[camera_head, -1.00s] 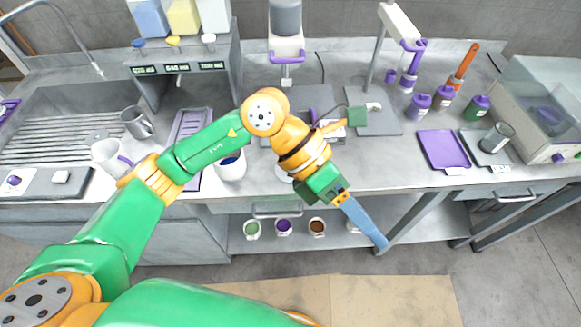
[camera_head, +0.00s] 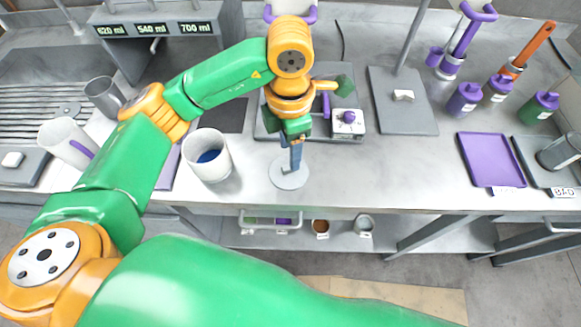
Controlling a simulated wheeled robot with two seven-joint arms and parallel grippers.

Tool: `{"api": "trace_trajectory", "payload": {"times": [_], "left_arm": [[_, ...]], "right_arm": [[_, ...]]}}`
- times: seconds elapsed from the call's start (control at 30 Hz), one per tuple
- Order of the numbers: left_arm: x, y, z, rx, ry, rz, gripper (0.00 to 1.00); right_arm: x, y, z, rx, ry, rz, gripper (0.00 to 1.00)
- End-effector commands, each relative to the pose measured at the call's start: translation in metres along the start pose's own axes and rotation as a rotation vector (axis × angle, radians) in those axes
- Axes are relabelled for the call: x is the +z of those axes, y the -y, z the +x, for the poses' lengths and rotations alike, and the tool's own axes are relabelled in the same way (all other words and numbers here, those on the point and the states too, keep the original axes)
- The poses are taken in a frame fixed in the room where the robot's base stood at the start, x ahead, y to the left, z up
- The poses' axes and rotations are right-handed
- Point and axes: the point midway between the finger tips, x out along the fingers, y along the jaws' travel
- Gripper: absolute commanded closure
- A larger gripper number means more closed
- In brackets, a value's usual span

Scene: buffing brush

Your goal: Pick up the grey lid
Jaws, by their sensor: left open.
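A flat round grey lid (camera_head: 287,177) lies on the grey worktop near its front edge, right of a white pot. My left gripper (camera_head: 296,168) points down right over the lid, its blue-grey fingers at the lid's middle. It is open. The fingers partly cover the lid's centre, and I cannot tell whether they touch it. My right gripper is not in view.
The white pot (camera_head: 207,157) with blue contents stands close left of the lid. A small device with a purple knob (camera_head: 347,119) stands behind right. A purple tray (camera_head: 490,160) lies further right. The worktop between lid and tray is mostly clear.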

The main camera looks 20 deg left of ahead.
Motion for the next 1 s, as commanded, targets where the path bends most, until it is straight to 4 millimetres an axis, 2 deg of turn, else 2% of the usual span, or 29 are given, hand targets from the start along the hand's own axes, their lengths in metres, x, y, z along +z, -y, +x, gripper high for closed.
{"api": "trace_trajectory", "payload": {"times": [0.17, 0.27, 0.5, 0.57, 0.7, 0.73, 1.0], "left_arm": [[-0.006, 0.002, 0.027, -0.005, -0.006, 0.000, 0.46], [-0.004, 0.002, 0.046, -0.003, -0.003, -0.001, 0.46], [-0.004, 0.001, 0.052, -0.001, 0.001, 0.001, 0.46], [-0.004, 0.001, 0.052, 0.000, 0.001, 0.001, 0.60], [-0.004, 0.001, 0.052, -0.001, 0.001, 0.001, 0.98], [-0.004, 0.001, 0.052, -0.001, 0.001, 0.001, 1.00], [-0.004, 0.001, 0.052, -0.001, 0.001, 0.001, 1.00]], "right_arm": [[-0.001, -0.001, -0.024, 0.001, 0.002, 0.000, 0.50], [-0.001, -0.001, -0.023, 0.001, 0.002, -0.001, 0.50], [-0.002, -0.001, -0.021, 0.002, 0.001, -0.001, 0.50], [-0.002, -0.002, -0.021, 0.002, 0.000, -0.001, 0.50], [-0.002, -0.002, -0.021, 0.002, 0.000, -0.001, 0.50], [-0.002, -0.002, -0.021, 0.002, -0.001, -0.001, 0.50], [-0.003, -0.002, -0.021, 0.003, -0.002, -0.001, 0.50]]}}
